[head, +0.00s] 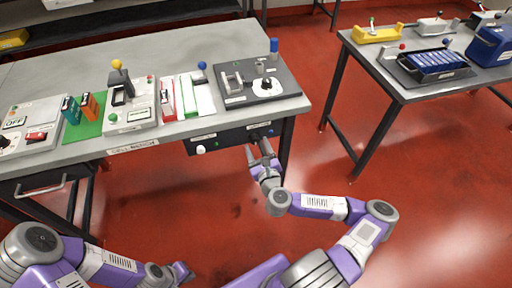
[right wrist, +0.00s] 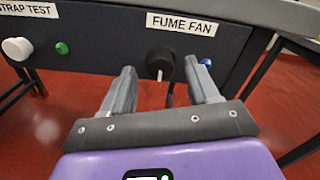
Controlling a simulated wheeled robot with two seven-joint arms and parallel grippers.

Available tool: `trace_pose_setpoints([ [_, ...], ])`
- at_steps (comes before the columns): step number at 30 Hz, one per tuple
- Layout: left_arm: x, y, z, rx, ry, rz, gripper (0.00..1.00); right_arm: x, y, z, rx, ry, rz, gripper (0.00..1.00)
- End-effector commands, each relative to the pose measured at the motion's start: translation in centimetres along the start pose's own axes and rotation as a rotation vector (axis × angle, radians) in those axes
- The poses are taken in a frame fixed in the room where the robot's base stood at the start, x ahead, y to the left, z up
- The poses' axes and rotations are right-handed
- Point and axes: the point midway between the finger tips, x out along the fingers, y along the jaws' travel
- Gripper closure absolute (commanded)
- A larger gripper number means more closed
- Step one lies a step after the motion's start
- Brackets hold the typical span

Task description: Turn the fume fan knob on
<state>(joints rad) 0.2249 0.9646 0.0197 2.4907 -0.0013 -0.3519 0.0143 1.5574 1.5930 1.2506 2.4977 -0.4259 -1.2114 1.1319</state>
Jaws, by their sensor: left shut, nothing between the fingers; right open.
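The fume fan knob (right wrist: 160,64) is a round black knob with a white mark pointing downward. It sits below the "FUME FAN" label (right wrist: 181,24) on the dark front panel under the bench top. In the head view the knob's area is partly hidden by my right gripper (head: 257,147). In the right wrist view my right gripper (right wrist: 166,85) is open, with one finger on either side of the knob in the picture; contact cannot be told. A blue light or button (right wrist: 206,62) shows behind the right finger. My left gripper (head: 184,272) is shut and empty, low at the bottom of the head view.
A white knob (right wrist: 17,48) and green button (right wrist: 62,48) are at the panel's left, under "STRAP TEST". The bench top (head: 215,45) carries several devices, including a dark test unit (head: 290,85). A second table (head: 375,68) stands right. Red floor between is clear.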

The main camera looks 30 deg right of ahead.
Motion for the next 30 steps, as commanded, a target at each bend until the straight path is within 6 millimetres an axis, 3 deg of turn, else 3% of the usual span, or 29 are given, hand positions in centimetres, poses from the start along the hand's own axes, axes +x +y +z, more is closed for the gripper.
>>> trace_pose_setpoints([
  [6,0.4,-0.1,0.0,0.000,0.000,0.000,1.00,2.2,0.0,0.0,-0.001,0.000,0.000,0.40],
  [16,0.4,-0.1,0.0,0.000,0.000,0.000,1.00,2.5,0.0,0.1,-0.001,0.000,0.001,0.40],
  [27,0.4,-0.2,0.0,0.000,0.000,0.000,1.00,2.5,0.0,0.0,-0.001,0.001,0.001,0.96],
  [30,0.4,-0.1,0.0,0.000,0.000,0.000,1.00,2.5,0.0,0.0,-0.003,0.001,0.001,0.96],
])
